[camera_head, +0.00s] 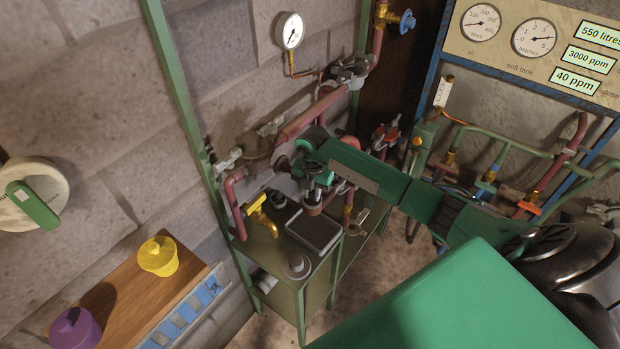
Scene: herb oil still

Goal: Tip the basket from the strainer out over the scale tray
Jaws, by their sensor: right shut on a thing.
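My right gripper (314,187) comes in from the right on a green arm and points down over the bench. It is shut on a small brownish, round-ended thing, apparently the basket (313,207); the fingers hide much of it. The basket looks roughly upright, above the far part of the dark, shallow, square scale tray (313,232). I cannot tell how high above the tray it is or what is in it. The strainer is hard to single out; a brownish pipe fitting (255,147) behind the gripper may be it. My left gripper is not in view.
A yellow-handled tap (260,216) stands left of the tray, and a grey round piece (298,266) sits in front. Red pipes (235,200) and a green post (190,110) crowd the left and back. A wooden shelf (130,295) holds yellow and purple pots.

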